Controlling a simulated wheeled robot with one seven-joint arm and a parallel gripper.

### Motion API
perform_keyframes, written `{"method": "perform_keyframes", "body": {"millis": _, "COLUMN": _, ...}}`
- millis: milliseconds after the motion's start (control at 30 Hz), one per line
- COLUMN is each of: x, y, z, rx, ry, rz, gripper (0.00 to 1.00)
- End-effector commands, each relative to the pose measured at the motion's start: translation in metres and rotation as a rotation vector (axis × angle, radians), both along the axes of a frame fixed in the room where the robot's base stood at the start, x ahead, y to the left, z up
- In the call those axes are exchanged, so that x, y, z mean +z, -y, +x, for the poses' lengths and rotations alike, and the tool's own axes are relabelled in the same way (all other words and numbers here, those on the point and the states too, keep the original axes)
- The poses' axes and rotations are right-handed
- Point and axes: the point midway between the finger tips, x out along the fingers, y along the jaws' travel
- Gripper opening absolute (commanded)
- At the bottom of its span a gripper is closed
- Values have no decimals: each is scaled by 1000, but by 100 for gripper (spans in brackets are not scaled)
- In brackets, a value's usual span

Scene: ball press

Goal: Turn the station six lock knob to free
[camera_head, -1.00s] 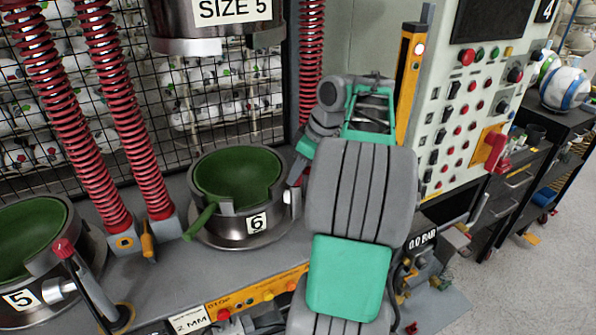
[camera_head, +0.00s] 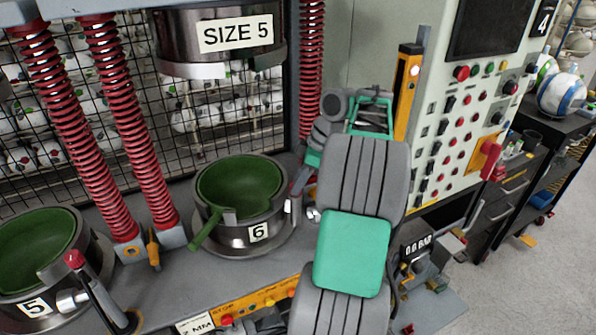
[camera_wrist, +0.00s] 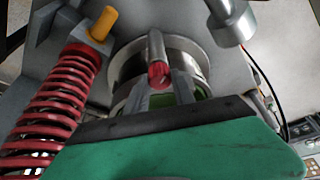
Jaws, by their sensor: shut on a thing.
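The station six mould (camera_head: 262,213) is a round metal cup with a green inside and a "6" label, standing on the grey bench. A green handle sticks out at its front left. In the wrist view, the red lock knob (camera_wrist: 159,74) sits at the end of a metal rod, between my fingertips. My gripper (camera_wrist: 162,84) is shut on this knob. In the head view my gripper (camera_head: 299,182) is at the right side of the station six mould, and my arm hides much of the knob there. I cannot read any lock or free marking.
The station five mould (camera_head: 35,305) with its red-tipped lever is at the left. Red springs (camera_head: 130,130) rise behind the bench. A "SIZE 5" press head (camera_head: 225,60) hangs above station six. A control panel (camera_head: 465,110) stands to the right of my arm.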

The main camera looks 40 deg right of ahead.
Motion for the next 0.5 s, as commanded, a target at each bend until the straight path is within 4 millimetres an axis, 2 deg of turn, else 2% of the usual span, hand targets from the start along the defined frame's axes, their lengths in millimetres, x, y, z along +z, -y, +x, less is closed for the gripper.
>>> {"method": "perform_keyframes", "body": {"millis": 33, "x": 5, "y": 1, "z": 0, "rx": 30, "ry": 0, "rz": 0, "gripper": 0}}
{"method": "perform_keyframes", "body": {"millis": 367, "x": 1, "y": 1, "z": 1, "rx": 62, "ry": 3, "rz": -4, "gripper": 0}}
{"method": "perform_keyframes", "body": {"millis": 400, "x": 1, "y": 1, "z": 1, "rx": 62, "ry": 3, "rz": -4, "gripper": 33}}
{"method": "perform_keyframes", "body": {"millis": 500, "x": 1, "y": 1, "z": 1, "rx": 61, "ry": 3, "rz": -3, "gripper": 41}}
